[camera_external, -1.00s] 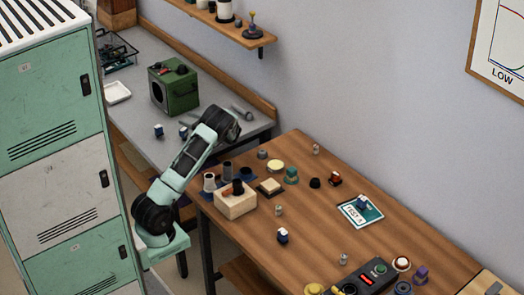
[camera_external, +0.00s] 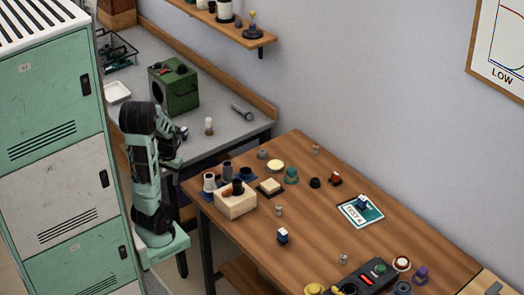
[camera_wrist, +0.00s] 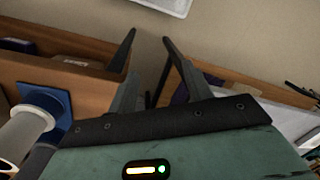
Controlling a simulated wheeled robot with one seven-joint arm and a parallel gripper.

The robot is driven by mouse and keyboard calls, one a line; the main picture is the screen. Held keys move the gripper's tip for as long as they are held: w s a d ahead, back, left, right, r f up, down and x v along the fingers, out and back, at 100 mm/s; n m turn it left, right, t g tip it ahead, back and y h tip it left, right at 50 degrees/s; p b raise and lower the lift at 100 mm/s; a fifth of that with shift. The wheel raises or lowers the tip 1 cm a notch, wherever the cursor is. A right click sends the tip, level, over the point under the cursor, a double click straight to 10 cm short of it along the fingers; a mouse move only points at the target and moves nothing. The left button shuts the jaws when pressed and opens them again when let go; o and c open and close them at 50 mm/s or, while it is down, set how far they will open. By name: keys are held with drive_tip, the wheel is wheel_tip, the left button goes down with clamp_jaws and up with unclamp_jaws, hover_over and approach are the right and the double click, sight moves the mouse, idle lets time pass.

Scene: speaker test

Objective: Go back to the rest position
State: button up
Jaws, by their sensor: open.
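My arm is folded upright beside the lockers in the external view. My gripper (camera_wrist: 149,38) shows in the wrist view with its two dark fingers apart and nothing between them. In the external view the hand end hangs at the right of my folded arm, in front of the grey bench (camera_external: 228,126), and its fingers are too small to make out. No object is seen held.
Green-and-white lockers (camera_external: 60,127) stand close at the left. The bench bears a green box (camera_external: 181,91), a white-topped piece (camera_external: 209,127) and a wrench-like tool (camera_external: 243,113). The wooden table (camera_external: 250,235) holds a light block (camera_external: 236,205), a card (camera_external: 356,214) and several small parts.

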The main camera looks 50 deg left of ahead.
drive_tip(key=shift+s+d+n+t, duration=0.25)
drive_tip(key=shift+d+n+t, duration=0.25)
drive_tip(key=shift+d+n, duration=0.4)
drive_tip(key=shift+d, duration=0.1)
wheel_tip(320, 180, up, 20)
drive_tip(key=p, duration=2)
